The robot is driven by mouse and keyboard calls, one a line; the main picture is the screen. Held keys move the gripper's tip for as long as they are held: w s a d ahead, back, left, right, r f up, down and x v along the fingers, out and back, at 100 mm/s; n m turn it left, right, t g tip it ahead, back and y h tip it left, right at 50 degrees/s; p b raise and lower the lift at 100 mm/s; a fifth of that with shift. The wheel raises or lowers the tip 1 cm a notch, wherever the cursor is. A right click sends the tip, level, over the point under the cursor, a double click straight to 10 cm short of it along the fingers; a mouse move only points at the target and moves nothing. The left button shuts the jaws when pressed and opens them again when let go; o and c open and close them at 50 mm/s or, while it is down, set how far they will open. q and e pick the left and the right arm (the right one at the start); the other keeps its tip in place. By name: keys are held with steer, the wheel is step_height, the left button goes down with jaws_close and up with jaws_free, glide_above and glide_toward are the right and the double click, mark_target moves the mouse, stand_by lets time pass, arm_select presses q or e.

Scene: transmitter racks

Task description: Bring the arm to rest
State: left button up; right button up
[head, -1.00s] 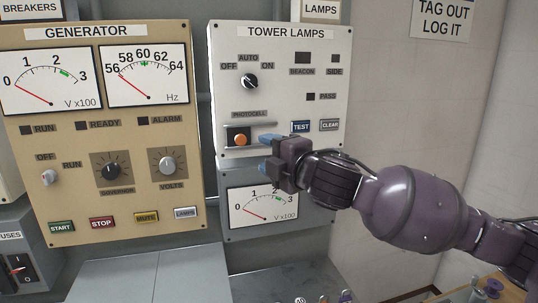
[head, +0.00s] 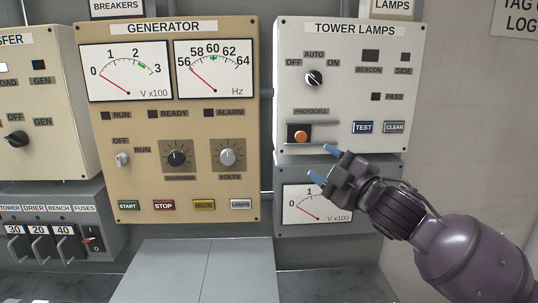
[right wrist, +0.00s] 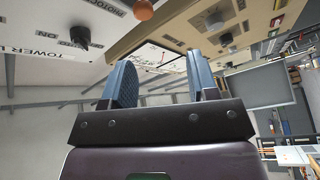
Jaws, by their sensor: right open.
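My right gripper (head: 323,165) is in the head view, in front of the lower edge of the white tower lamps panel (head: 408,110) and the small volt meter panel below it. Its two blue fingers are apart with nothing between them. In the right wrist view the open fingers (right wrist: 160,85) also show empty. The orange photocell knob (head: 301,137) is up and left of the fingertips, apart from them. It also shows at the top of the right wrist view (right wrist: 143,10). My left gripper is not in view.
The tan generator panel (head: 190,110) stands left of the tower lamps panel. A grey fuse box (head: 50,225) with black switches is at the lower left. A grey sloped surface (head: 195,270) lies below the panels. Bare wall (head: 450,110) is at the right.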

steer(key=s+d+f+m+h+b, duration=0.1)
steer(key=s+d+f+m+h, duration=0.2)
steer(key=f, duration=0.7)
steer(key=s+d+f+m+h, duration=0.25)
steer(key=d+f+m, duration=0.2)
steer(key=f, duration=0.55)
steer(key=s+d+f+m+h+b, duration=0.1)
steer(key=s+d+f+m+h, duration=0.3)
steer(key=f, duration=0.7)
steer(key=s+d+f+m+g, duration=0.2)
steer(key=s+f+m, duration=0.1)
steer(key=s+f, duration=0.6)
steer(key=s+d+f+m+g+h, duration=0.1)
steer(key=s+d+f+m+g, duration=0.1)
steer(key=s+f, duration=0.8)
steer(key=shift+s+d+m+g, duration=0.25)
steer(key=shift+s+m+g, duration=0.25)
steer(key=shift+m, duration=0.15)
steer(key=shift+h, duration=0.25)
